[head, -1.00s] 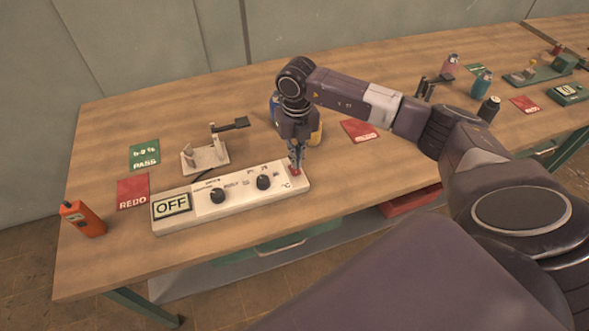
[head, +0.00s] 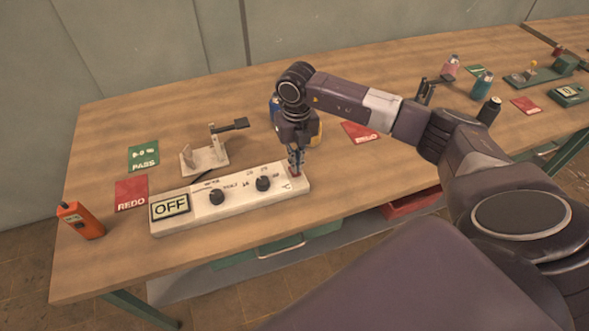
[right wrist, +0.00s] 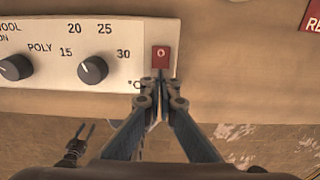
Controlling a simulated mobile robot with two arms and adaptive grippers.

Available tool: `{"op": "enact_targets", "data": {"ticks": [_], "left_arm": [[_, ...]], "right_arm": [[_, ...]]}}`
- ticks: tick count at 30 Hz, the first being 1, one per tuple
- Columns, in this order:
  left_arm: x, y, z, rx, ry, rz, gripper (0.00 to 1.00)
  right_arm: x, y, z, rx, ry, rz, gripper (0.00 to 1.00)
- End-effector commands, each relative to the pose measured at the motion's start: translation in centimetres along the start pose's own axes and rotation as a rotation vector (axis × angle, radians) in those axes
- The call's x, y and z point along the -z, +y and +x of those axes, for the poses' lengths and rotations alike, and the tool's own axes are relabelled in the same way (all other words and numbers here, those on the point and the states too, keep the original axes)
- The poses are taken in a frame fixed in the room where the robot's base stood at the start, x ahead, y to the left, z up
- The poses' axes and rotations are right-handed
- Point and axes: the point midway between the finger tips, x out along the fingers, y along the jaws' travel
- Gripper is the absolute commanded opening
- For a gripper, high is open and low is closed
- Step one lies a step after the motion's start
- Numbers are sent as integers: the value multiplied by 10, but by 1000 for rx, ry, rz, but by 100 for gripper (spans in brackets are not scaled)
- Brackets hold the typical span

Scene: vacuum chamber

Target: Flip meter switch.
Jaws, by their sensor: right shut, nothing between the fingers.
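The white meter (head: 236,197) lies on the bench with its display (head: 170,206) reading OFF and two black knobs. Its red switch (right wrist: 161,58) sits at the end of the panel, right of the "30" mark in the right wrist view. In the head view the switch (head: 296,174) is mostly hidden by my fingers. My right gripper (head: 296,170) points down at the switch end with its fingers together and empty. In the right wrist view the fingertips (right wrist: 160,88) are at the near edge of the switch; I cannot tell whether they touch it. My left gripper is not seen.
A white stand (head: 205,157) with a black lever is behind the meter. Green PASS (head: 143,158) and red REDO (head: 131,194) cards and an orange device (head: 80,220) lie left. Blue and yellow items are partly hidden behind my right gripper. Bottles (head: 482,84) stand farther right.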

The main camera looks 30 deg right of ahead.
Motion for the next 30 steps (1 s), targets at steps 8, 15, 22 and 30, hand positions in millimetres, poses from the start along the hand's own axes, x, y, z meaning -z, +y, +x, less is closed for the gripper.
{"op": "enact_targets", "data": {"ticks": [8, 15, 22, 30], "left_arm": [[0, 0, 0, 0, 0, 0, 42], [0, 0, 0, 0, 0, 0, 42], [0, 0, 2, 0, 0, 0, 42], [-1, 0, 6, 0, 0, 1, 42]], "right_arm": [[0, 0, 0, 0, 0, 0, 0], [0, 0, 0, 0, 0, 0, 0], [0, 0, 3, 0, 0, 0, 0], [0, 0, 7, 0, 0, 0, 0]]}}
